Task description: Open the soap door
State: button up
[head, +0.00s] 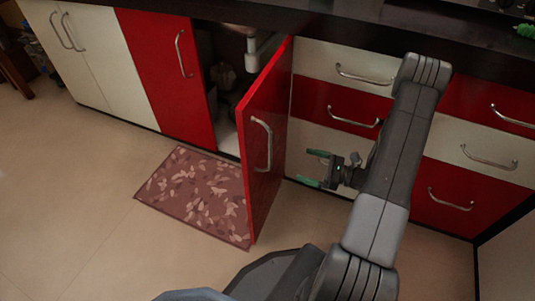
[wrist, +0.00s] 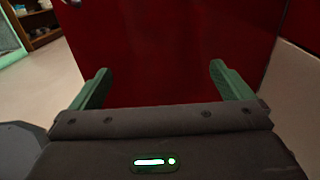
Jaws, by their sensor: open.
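A red cabinet door (head: 265,145) stands swung well out from the cabinet in the head view, with a curved metal handle (head: 268,143) on its face. The dark cabinet opening (head: 230,85) beside it shows a white pipe and some items that are hard to make out. My gripper (head: 316,168) is to the right of the door, apart from it and near its handle side, with its green fingers apart and nothing between them. In the wrist view, the red door panel (wrist: 170,50) fills the space ahead of my open gripper (wrist: 160,85).
A patterned mat (head: 195,195) lies on the floor left of the open door. A closed red door (head: 170,70) and white doors (head: 85,55) stand to the left. White and red drawers (head: 345,100) are behind my arm. The tiled floor at left is clear.

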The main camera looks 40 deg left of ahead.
jog(key=x, duration=0.4)
jog(key=shift+w, duration=0.1)
jog(key=shift+d, duration=0.1)
dwell(0.5)
jog(key=v, duration=1)
jog(key=shift+b, duration=0.35)
jog(key=shift+r, duration=0.15)
